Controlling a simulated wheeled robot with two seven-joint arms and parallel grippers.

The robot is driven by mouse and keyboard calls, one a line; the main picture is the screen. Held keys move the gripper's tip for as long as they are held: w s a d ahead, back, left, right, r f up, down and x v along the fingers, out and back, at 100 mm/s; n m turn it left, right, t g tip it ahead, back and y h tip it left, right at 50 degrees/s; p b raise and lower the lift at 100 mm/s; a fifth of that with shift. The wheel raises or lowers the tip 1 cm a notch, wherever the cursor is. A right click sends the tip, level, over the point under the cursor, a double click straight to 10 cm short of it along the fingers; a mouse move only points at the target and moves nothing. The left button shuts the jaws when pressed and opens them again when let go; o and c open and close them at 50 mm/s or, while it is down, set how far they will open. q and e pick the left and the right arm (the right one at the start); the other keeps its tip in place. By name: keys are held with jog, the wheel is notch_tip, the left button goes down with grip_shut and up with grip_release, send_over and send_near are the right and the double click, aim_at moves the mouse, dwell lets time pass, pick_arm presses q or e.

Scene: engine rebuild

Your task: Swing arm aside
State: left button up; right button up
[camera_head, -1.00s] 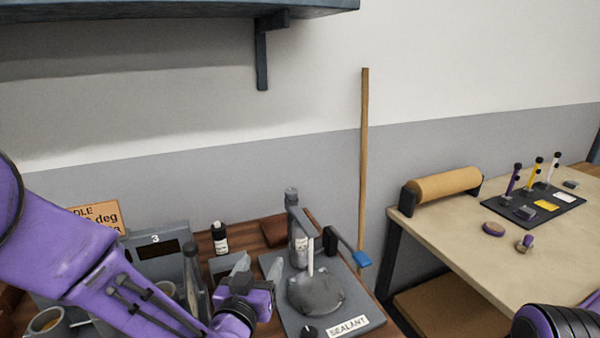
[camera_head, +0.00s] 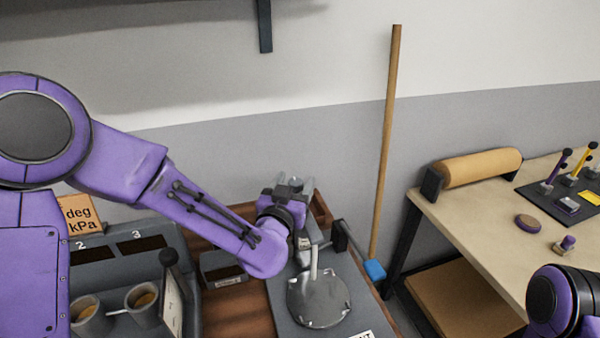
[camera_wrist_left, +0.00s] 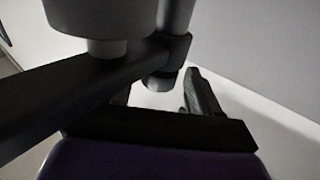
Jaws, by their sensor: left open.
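The sealant station is a grey base plate (camera_head: 283,300) with a round grey metal disc (camera_head: 318,300) and a pale upright nozzle (camera_head: 314,262) above it. Behind the disc stands a grey dispenser (camera_head: 303,240), mostly hidden by my left gripper (camera_head: 290,190). In the left wrist view, my left gripper (camera_wrist_left: 160,98) is open, with a dark cylinder end (camera_wrist_left: 158,80) between its fingers. A dark bar (camera_wrist_left: 70,88) and a grey cylinder (camera_wrist_left: 95,22) are close in front; I cannot tell whether the fingers touch them. My right gripper is out of view.
A wooden pole (camera_head: 386,140) leans on the wall. Grey holders with cups (camera_head: 142,300) stand left. A beige table (camera_head: 470,225) is at right.

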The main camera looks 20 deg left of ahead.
pick_arm(q)
jog(key=w, duration=0.2)
jog(key=shift+w, duration=0.4)
jog(key=shift+s+d, duration=0.1)
jog(key=shift+s, duration=0.05)
grip_shut()
